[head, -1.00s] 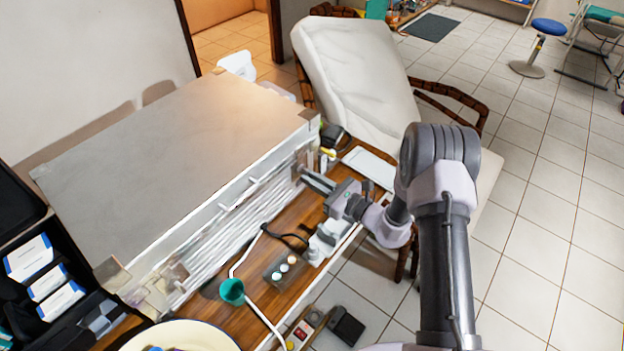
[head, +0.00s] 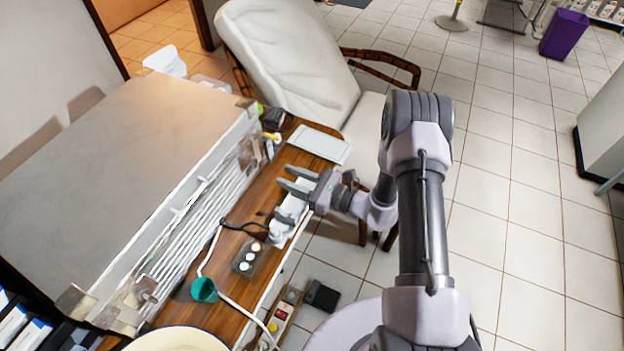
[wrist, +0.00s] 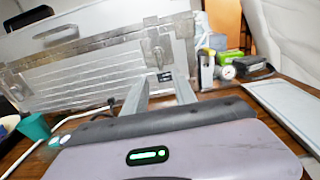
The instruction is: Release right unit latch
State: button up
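The dental unit is a large grey metal case (head: 120,150) on the wooden table, its ribbed front facing my arm. It fills the back of the wrist view (wrist: 95,75). The right unit latch (wrist: 157,50) is a metal fitting near the right end of that front, seen in the wrist view. I cannot tell whether it is fastened. My gripper (head: 283,176) is open and empty, with its fingers pointing at the case's right end. In the wrist view its two fingers (wrist: 161,80) are spread below the latch. Bare table shows between the fingertips and the case.
A teal funnel cup (head: 204,290) with a white hose, a small button box (head: 249,258) and a white bowl (head: 178,342) are on the table. A pale tablet (head: 320,145) lies at its right end. A cream chair (head: 290,60) stands behind.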

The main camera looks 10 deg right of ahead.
jog(key=p+v, duration=0.1)
jog(key=v, duration=0.7)
jog(key=shift+s+d, duration=0.1)
jog(key=s+a+r+n+g, duration=0.4)
jog(key=r+n+g, duration=0.15)
jog(key=r, duration=0.25)
jog(key=s+a+r+n+g, duration=0.4)
jog(key=r+n+g, duration=0.15)
jog(key=r, duration=0.25)
jog(key=s+d+r+n+t+h, duration=0.2)
jog(key=s+r+n+t+h, duration=0.1)
jog(key=s+r+n+h, duration=0.2)
jog(key=s+d+r+n+t+h, duration=0.2)
jog(key=s+d+r+n+h, duration=0.1)
jog(key=s+r+n+h, duration=0.2)
jog(key=s+r+h, duration=0.2)
jog(key=s, duration=0.1)
jog(key=shift+s+r+t, duration=0.2)
jog(key=shift+s+t, duration=0.1)
jog(key=shift+t, duration=0.1)
